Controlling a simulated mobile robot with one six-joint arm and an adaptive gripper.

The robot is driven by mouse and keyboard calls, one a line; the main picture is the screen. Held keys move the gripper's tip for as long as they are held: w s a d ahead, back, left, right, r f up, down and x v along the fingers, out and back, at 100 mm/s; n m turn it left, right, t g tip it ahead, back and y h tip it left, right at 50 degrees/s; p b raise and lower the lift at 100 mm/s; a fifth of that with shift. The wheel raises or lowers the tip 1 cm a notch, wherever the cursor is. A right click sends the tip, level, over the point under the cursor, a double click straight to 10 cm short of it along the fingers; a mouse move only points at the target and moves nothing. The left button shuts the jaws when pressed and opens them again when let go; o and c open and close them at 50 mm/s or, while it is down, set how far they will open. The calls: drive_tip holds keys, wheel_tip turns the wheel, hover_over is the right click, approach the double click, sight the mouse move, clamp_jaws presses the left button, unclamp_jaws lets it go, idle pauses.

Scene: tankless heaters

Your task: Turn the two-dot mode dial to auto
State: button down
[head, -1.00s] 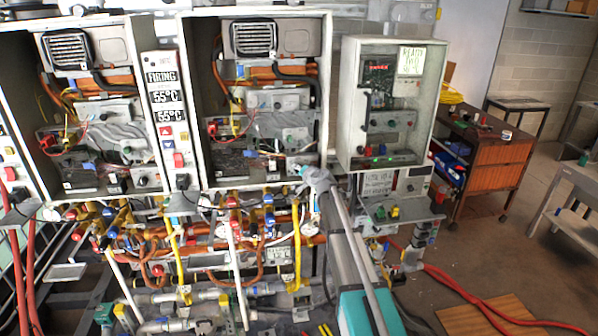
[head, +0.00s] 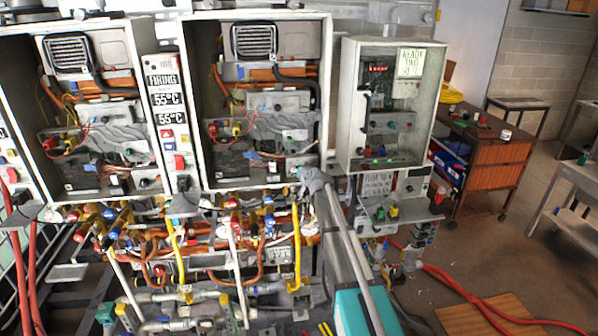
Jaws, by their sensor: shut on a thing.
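The middle heater (head: 189,100) is an open white cabinet with a grey fan grille, orange pipes and wiring inside. My gripper (head: 303,174) is at its lower right corner, with the grey arm reaching up from below. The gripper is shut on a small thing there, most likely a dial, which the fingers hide. A matching black dial (head: 144,183) shows at the lower right of the left heater (head: 143,110). The two-dot marks and the auto position are too small or hidden to read.
A control box (head: 345,105) with red and green lights hangs to the right of my gripper. Valves and pipes crowd the space below the heaters. A wooden cart (head: 493,165) stands at the right; red hoses (head: 470,300) lie on the floor.

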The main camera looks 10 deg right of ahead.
idle(0.3)
drive_tip(key=c, duration=0.6)
unclamp_jaws()
drive_tip(key=shift+m+y, duration=0.3)
drive_tip(key=shift+f+m+t+y+b, duration=0.1)
drive_tip(key=shift+m+t+y+b, duration=0.2)
drive_tip(key=shift+m+y+b, duration=0.5)
drive_tip(key=shift+s+m, duration=0.15)
drive_tip(key=shift+m, duration=0.35)
drive_tip(key=p+v, duration=0.3)
drive_tip(key=v, duration=1)
drive_tip(key=shift+s+a+f+n+g+b, duration=0.9)
drive_tip(key=shift+s+a+f+g+b, duration=0.3)
drive_tip(key=shift+s+f, duration=1.35)
drive_tip(key=shift+s+a+f+n+g+b, duration=0.9)
drive_tip(key=shift+s+a+f+g+b, duration=0.3)
drive_tip(key=shift+s+f, duration=1.4)
drive_tip(key=shift+s+a+f+n+g+b, duration=1.2)
drive_tip(key=shift+s+f, duration=0.9)
drive_tip(key=shift+f, duration=0.9)
